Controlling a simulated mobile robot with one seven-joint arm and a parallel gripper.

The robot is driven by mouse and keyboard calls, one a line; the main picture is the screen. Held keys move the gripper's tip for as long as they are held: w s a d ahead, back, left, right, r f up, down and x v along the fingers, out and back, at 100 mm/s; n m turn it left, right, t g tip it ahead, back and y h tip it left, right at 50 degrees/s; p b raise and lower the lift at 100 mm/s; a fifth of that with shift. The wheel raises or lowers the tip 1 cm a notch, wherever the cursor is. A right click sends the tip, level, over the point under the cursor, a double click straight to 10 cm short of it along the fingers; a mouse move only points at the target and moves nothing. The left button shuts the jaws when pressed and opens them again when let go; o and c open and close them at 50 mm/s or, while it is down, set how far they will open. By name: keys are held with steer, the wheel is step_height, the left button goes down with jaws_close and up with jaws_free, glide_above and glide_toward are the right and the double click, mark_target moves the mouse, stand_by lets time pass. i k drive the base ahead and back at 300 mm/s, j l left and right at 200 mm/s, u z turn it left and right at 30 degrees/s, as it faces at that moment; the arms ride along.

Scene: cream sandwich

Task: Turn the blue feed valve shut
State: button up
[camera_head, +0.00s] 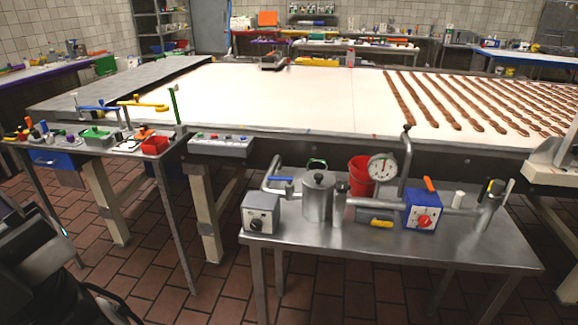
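The blue feed valve appears to be the small blue lever handle (280,179) on the bent metal pipe, just left of the lidded metal pot (318,196) on the steel table (400,252). The handle looks roughly level in the picture. It is too small to tell whether the valve is open or shut. Dark parts, which may be my own arm or body, show at the lower left, well apart from the valve. I cannot make out my gripper's fingers in this view.
Around the valve stand a grey box with a dial (261,213), a red bucket (359,176), a round gauge (382,168) and a blue box with a red knob (423,212). A long white conveyor (290,95) lies behind. Tiled floor (225,290) is free in front.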

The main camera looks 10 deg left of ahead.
mark_target(290, 179)
steer(key=i+l+u, duration=0.1)
steer(key=i+u, duration=0.25)
steer(key=i+l+u, duration=0.2)
steer(key=u, duration=0.15)
steer(key=i+l+u, duration=0.35)
steer(key=k+j, duration=0.05)
steer(key=j, duration=0.05)
